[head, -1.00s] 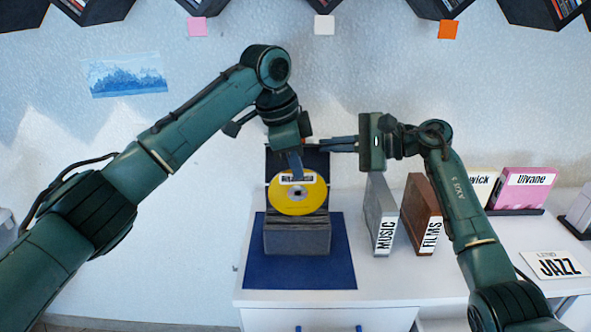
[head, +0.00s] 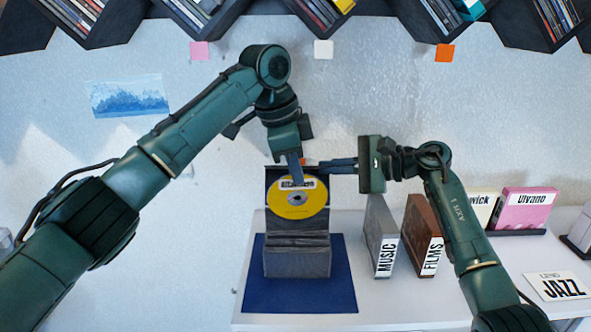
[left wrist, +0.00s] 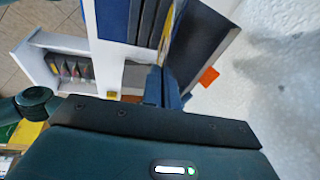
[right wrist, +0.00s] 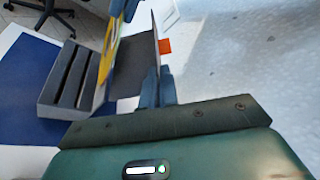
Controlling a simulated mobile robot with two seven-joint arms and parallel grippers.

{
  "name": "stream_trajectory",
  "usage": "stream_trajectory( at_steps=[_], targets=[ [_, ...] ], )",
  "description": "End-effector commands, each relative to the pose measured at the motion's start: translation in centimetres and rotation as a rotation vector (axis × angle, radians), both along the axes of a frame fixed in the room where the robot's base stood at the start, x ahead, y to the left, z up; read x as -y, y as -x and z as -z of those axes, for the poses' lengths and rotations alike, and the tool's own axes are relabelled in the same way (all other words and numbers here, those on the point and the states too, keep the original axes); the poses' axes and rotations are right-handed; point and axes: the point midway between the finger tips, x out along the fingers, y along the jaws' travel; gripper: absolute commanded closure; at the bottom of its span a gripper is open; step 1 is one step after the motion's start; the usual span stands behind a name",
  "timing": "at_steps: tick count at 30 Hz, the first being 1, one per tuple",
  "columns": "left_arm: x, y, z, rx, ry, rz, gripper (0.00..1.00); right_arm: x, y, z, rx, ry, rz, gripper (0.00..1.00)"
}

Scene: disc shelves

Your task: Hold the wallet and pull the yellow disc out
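The wallet (head: 297,263) is a dark grey slotted block with a raised dark back panel, standing on a blue mat. The yellow disc (head: 298,206) has a white label and hangs upright in front of the back panel. Its whole round outline shows above the slotted block. My left gripper (head: 298,182) is shut on the disc's upper edge; the disc shows edge-on in the left wrist view (left wrist: 168,38). My right gripper (head: 312,166) is shut on the top of the wallet's back panel (right wrist: 138,55), beside an orange tab.
The blue mat (head: 255,299) lies on a white counter. To its right stand a grey MUSIC box (head: 381,235) and a brown FILMS box (head: 422,235). A pink case (head: 525,210) and a JAZZ card (head: 557,287) are further right. Dark disc shelves (head: 205,35) hang above.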

Motion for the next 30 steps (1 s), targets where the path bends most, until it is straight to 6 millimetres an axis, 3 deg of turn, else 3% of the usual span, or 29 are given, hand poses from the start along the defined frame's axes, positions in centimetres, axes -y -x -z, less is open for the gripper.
stream_trajectory(
  at_steps=[10,19,23,30],
  targets=[
    [0.0,0.0,0.0,0.000,0.000,0.000,1.00,0.0,0.0,0.3,-0.005,0.003,-0.001,0.73],
    [0.0,0.0,0.0,0.000,0.000,-0.001,1.00,0.5,0.1,0.0,0.000,0.002,0.001,0.73],
    [0.0,0.0,0.0,0.000,0.000,-0.001,1.00,2.1,0.6,-0.3,0.000,0.004,0.004,0.73],
    [0.0,0.0,0.0,0.000,0.000,0.000,1.00,6.9,2.3,-1.4,-0.002,0.005,0.004,0.73]
  ],
)
